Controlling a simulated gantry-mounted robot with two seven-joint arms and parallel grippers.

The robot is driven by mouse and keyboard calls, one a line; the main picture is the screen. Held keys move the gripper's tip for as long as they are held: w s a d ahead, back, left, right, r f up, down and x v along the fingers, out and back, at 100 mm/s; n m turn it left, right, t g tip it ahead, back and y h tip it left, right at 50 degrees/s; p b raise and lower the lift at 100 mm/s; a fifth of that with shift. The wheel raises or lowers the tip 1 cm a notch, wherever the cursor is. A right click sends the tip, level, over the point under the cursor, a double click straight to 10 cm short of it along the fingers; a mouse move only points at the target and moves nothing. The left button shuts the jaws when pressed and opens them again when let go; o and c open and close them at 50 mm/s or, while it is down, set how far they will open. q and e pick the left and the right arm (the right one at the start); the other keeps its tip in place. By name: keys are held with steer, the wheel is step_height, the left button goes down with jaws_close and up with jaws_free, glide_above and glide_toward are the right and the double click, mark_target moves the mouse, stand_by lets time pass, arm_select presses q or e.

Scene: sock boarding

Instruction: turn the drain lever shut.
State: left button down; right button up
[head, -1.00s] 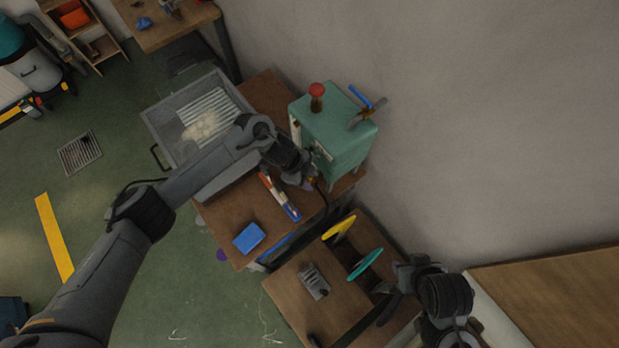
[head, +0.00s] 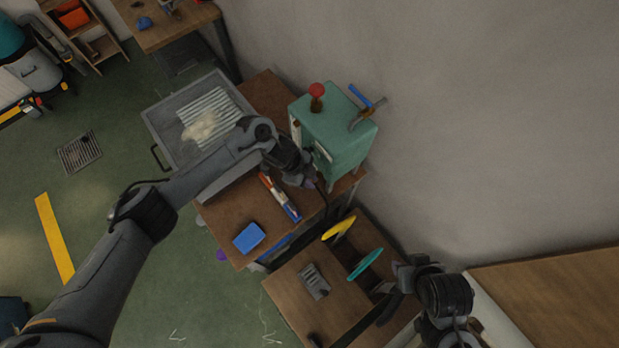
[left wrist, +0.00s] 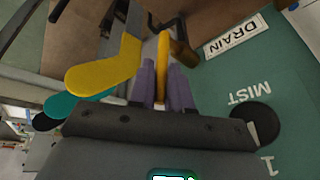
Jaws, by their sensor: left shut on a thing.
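In the left wrist view the yellow drain lever (left wrist: 178,52) sits beside the DRAIN label (left wrist: 236,36) on the green cabinet face. My left gripper (left wrist: 163,84) is shut on the lever, one purple finger on each side. In the head view the left gripper (head: 308,182) is at the lower front of the green cabinet (head: 338,130); it and the arm hide the lever there. My right gripper (head: 388,294) is beside the teal foot-shaped board, low right; its fingers are too unclear to judge.
A yellow board (head: 338,228) and teal board (head: 366,264) stand below the cabinet. A grey tray (head: 152,118) is left of it. A blue block (head: 248,238) and several small items lie on the wooden bench (head: 222,222). A MIST knob (left wrist: 254,124) is near the label.

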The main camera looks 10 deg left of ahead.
arm_select(q)
steer(key=shift+s+d+f+m+t+y+p, duration=0.15)
steer(key=shift+s+d+f+t+y+p, duration=0.15)
steer(key=shift+t+y, duration=0.5)
steer(key=shift+s+d+f+m+t+y+p, duration=0.2)
steer(key=shift+s+d+t+y+p, duration=0.25)
steer(key=shift+t+y, duration=0.35)
steer(key=shift+s+d+f+m+t+y+p, duration=0.15)
steer(key=shift+s+d+f+t+y+p, duration=0.15)
steer(key=shift+t+y, duration=0.5)
steer(key=c, duration=1.1)
jaws_free()
steer(key=shift+c, duration=0.2)
steer(key=shift+r, duration=0.1)
steer(key=p+v, duration=0.4)
steer(key=v, duration=0.6)
steer(key=shift+s+r, duration=0.25)
steer(key=shift+r, duration=0.05)
